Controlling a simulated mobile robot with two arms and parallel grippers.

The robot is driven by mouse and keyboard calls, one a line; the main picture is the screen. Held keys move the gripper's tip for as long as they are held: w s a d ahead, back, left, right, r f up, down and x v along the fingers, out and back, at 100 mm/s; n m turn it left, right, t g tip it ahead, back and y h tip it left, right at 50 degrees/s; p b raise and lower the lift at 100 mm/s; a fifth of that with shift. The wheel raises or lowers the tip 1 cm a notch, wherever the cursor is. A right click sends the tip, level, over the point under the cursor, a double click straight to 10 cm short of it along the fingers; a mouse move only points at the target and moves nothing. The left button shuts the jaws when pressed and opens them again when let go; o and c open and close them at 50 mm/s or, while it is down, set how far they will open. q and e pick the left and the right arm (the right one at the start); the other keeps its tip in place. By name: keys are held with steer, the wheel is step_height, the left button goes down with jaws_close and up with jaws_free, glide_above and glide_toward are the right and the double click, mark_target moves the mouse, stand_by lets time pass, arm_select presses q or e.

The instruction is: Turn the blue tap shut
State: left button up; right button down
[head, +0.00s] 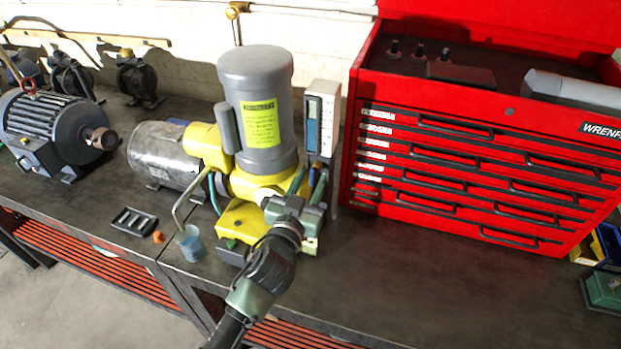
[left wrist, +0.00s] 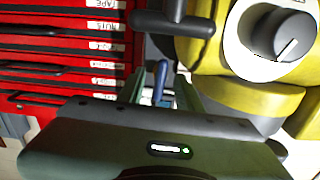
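The blue tap (head: 312,177) is a small lever on the right side of a yellow pump (head: 239,219) with a grey motor on top. In the left wrist view the tap's blue lever (left wrist: 161,78) stands between my two fingers, and its base is hidden. My left gripper (head: 307,190) reaches up to it from the front. Its green-grey fingers also show in the left wrist view (left wrist: 160,92), apart, one on each side of the lever. I cannot tell whether either finger touches it. My right gripper is not in view.
A grey T-shaped handle (left wrist: 172,22) and a round grey knob (left wrist: 283,35) are close by. A red tool chest (head: 480,160) is to the right. A blue cup (head: 190,243) stands left.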

arm_select(q)
steer(key=shift+c, duration=0.3)
jaws_close()
steer(key=shift+m, duration=0.4)
steer(key=m, duration=0.3)
steer(key=shift+m, duration=0.3)
steer(key=m, duration=0.4)
steer(key=shift+m, duration=0.3)
steer(key=m, duration=0.4)
steer(key=shift+p, duration=0.35)
steer(key=shift+m, duration=2.1)
